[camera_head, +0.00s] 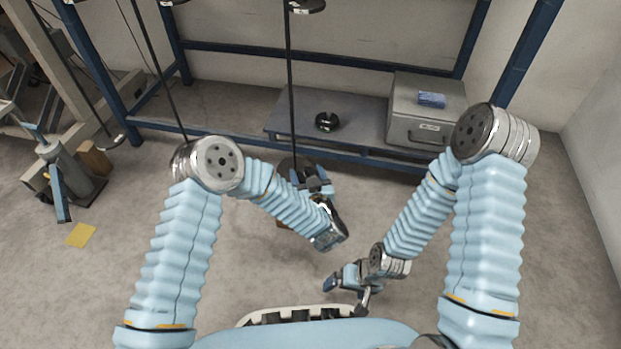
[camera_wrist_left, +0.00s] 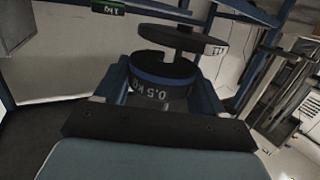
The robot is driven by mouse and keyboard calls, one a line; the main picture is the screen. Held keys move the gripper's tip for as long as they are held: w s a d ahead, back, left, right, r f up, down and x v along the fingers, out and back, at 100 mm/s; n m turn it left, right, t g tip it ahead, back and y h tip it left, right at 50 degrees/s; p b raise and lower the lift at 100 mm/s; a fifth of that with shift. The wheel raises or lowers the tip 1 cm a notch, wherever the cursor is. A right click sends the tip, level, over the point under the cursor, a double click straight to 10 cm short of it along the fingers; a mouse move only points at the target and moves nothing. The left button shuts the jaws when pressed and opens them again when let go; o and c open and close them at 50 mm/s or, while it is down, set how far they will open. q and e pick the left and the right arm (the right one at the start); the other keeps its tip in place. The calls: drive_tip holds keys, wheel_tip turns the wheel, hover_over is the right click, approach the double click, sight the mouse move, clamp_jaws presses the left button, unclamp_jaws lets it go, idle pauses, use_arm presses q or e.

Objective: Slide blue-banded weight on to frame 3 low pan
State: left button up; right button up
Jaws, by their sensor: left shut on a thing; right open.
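The blue-banded weight (camera_wrist_left: 160,82), a dark disc marked 0.5 kg, sits between the fingers of my left gripper (camera_wrist_left: 160,92) in the left wrist view. My left gripper (camera_head: 314,184) is shut on it. In the head view the weight is mostly hidden by the gripper. A dark round pan (camera_head: 292,165) hangs on a thin black rod just behind the gripper. In the left wrist view a dark disc (camera_wrist_left: 165,36) with a white tag is close to the weight; I cannot tell whether they touch. My right gripper (camera_head: 347,288) is open and empty, low in the middle.
Another black weight (camera_head: 327,122) lies on the grey shelf (camera_head: 285,118) behind. A grey box (camera_head: 425,110) with a blue item (camera_head: 431,100) on top stands right of it. Other thin rods and pans hang at the left from the dark blue frame (camera_head: 310,57). The floor at right is clear.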

sight(295, 165)
use_arm(q)
drive_tip(key=shift+w+a+r, duration=0.1)
drive_tip(key=shift+w+a, duration=0.3)
drive_tip(key=shift+w, duration=0.25)
drive_tip(key=shift+w+a, duration=0.2)
drive_tip(key=shift+w, duration=0.15)
drive_tip(key=shift+w+a, duration=0.6)
drive_tip(key=shift+w, duration=0.25)
drive_tip(key=shift+w+a+b, duration=0.4)
drive_tip(key=shift+w, duration=0.3)
idle(0.6)
drive_tip(key=shift+f+b, duration=0.35)
drive_tip(key=shift+f, duration=0.1)
idle(0.3)
drive_tip(key=o, duration=1.3)
drive_tip(key=shift+f, duration=0.1)
drive_tip(key=shift+s, duration=0.1)
